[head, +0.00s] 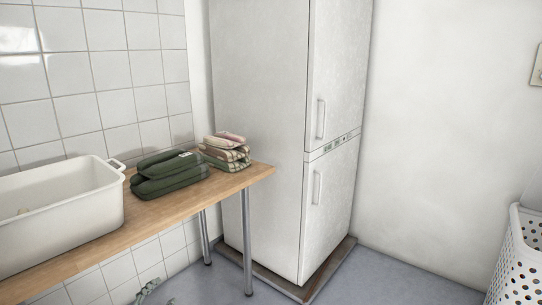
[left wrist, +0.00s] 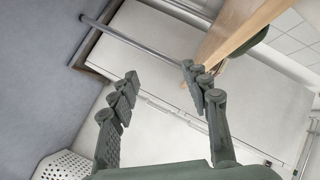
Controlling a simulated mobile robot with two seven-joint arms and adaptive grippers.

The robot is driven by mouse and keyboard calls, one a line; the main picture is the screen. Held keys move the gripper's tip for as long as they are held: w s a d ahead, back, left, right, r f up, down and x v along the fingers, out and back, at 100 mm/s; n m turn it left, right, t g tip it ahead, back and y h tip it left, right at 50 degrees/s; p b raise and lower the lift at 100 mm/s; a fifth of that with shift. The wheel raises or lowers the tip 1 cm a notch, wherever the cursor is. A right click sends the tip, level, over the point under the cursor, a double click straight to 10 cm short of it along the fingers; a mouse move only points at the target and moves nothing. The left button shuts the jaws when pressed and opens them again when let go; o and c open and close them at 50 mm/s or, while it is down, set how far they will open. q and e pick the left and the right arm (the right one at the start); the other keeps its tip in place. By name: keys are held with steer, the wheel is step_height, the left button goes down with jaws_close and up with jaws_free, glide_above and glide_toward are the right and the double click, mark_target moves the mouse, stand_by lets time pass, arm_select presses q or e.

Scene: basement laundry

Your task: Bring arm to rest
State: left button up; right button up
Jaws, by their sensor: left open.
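My left gripper (head: 154,291) just shows at the bottom edge of the head view, low in front of the wooden table. In the left wrist view its two dark grey fingers (left wrist: 160,82) stand well apart with nothing between them. The wooden table (head: 150,228) is on the left, and its edge also shows at the upper right of the wrist view (left wrist: 235,30). My right gripper is in neither view.
On the table are a white tub (head: 75,220), folded dark green cloths (head: 168,178) and a stack of checked cloths (head: 226,152). A tall white fridge (head: 260,110) stands behind the table's end. A white perforated basket (head: 520,265) is at right. Floor between is clear.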

arm_select(q)
steer(key=s+a+f+n+g+y, duration=0.2)
steer(key=s+f+n+g, duration=0.35)
steer(key=s+f, duration=0.95)
steer(key=s+d+f+n+g, duration=0.1)
steer(key=s+f+n+g, duration=0.1)
steer(key=s+f, duration=0.5)
steer(key=s+d+f+n+g, duration=0.1)
steer(key=s+f+g, duration=0.3)
steer(key=s, duration=0.7)
step_height(320, 180, down, 3)
steer(key=shift+d+r+n+g, duration=0.15)
steer(key=shift+d+n+g, duration=0.15)
steer(key=shift+n, duration=0.25)
